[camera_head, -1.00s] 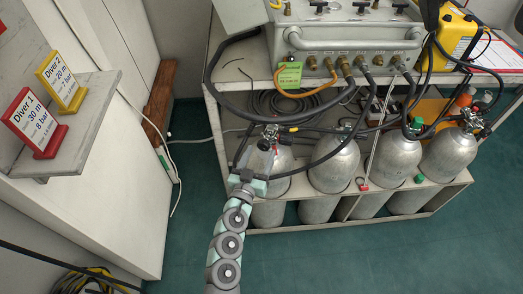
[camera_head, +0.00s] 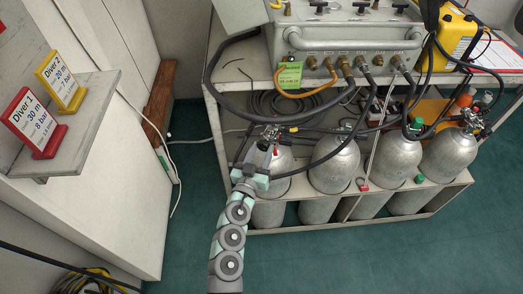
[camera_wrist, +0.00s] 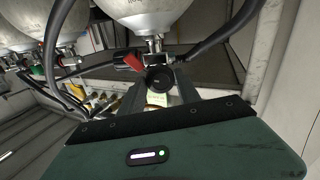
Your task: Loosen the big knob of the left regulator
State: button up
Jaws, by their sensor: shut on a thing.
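The left regulator (camera_head: 270,133) sits on the valve of the leftmost grey cylinder (camera_head: 282,160); in the head view my gripper (camera_head: 264,145) covers much of it. In the wrist view the round black big knob (camera_wrist: 158,79) lies between the fingers of my gripper (camera_wrist: 160,88), under the cylinder neck. The fingers are closed on the knob's sides. A red lever or tag (camera_wrist: 134,62) shows beside the knob.
Several more cylinders (camera_head: 333,170) stand to the right in the rack. Black hoses (camera_head: 300,168) loop close around the gripper. The air panel (camera_head: 345,45) stands on the shelf above. The floor (camera_head: 350,262) in front is clear.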

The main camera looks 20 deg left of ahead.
grip_shut()
jog(key=shift+n, duration=0.4)
jog(key=n+p, duration=0.1)
jog(key=n, duration=0.3)
jog(key=shift+a+r+n, duration=0.1)
jog(key=shift+n, duration=0.2)
jog(key=n+p, duration=0.1)
jog(key=n, duration=0.3)
jog(key=shift+g+p, duration=0.35)
jog(key=shift+g, duration=0.05)
jog(key=n+p, duration=0.1)
jog(key=n, duration=0.2)
jog(key=shift+r+n+h, duration=0.1)
jog(key=shift+n+h, duration=0.2)
jog(key=n+p, duration=0.2)
jog(key=n, duration=0.1)
jog(key=shift+a+h, duration=0.1)
jog(key=shift+h, duration=0.2)
jog(key=shift+f+n+h+p, duration=0.15)
jog(key=shift+n+p, duration=0.2)
jog(key=shift+n, duration=0.45)
jog(key=shift+f+n+h+p, duration=0.15)
jog(key=shift+n+p, duration=0.15)
jog(key=shift+n, duration=0.5)
jog(key=shift+r, duration=0.1)
